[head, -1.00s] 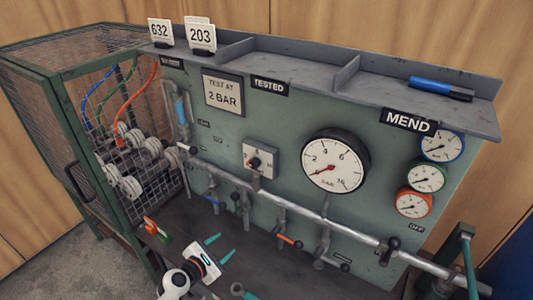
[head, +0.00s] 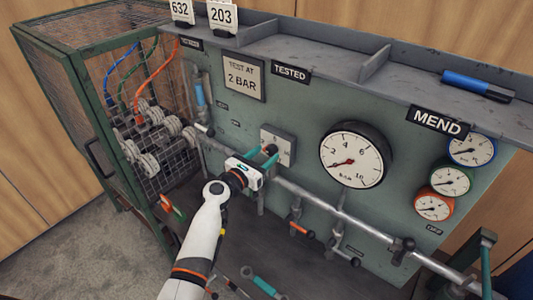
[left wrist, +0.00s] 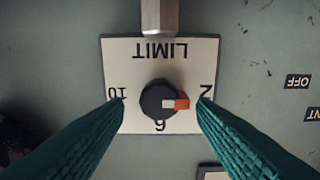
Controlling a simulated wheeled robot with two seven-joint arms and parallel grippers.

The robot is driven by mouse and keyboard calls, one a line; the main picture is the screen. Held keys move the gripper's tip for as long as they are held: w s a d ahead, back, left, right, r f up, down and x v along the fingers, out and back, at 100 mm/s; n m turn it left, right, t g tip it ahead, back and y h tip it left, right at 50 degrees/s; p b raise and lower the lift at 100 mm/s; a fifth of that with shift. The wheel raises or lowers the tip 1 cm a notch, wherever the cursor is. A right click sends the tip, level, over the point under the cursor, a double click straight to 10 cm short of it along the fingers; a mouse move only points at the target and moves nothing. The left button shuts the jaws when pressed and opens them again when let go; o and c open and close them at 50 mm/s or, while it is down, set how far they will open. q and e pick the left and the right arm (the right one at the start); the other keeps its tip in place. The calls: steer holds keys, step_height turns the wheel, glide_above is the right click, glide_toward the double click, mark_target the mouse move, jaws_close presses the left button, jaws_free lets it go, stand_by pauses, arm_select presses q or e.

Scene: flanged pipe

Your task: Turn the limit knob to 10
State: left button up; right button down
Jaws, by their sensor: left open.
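The limit knob (left wrist: 160,102) is a round black knob with a white and orange pointer, on a square white plate (left wrist: 125,65) marked LIMIT, 2, 6 and 10. The plate appears upside down in the left wrist view. The pointer is turned toward the 2. My left gripper (left wrist: 160,100) is open, its two teal fingers on either side of the knob with gaps between. In the head view my left gripper (head: 258,162) is at the knob plate (head: 283,143) and hides most of the knob. My right gripper is not in view.
A horizontal pipe (head: 325,205) with valves runs below the plate. A large gauge (head: 354,157) is to the right, with smaller gauges (head: 451,180) beyond. A mesh cage (head: 140,110) stands at left. A shelf (head: 310,50) runs along the top.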

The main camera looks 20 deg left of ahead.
arm_select(q)
steer(key=shift+x, duration=0.8)
steer(key=c, duration=1)
steer(key=shift+o, duration=0.2)
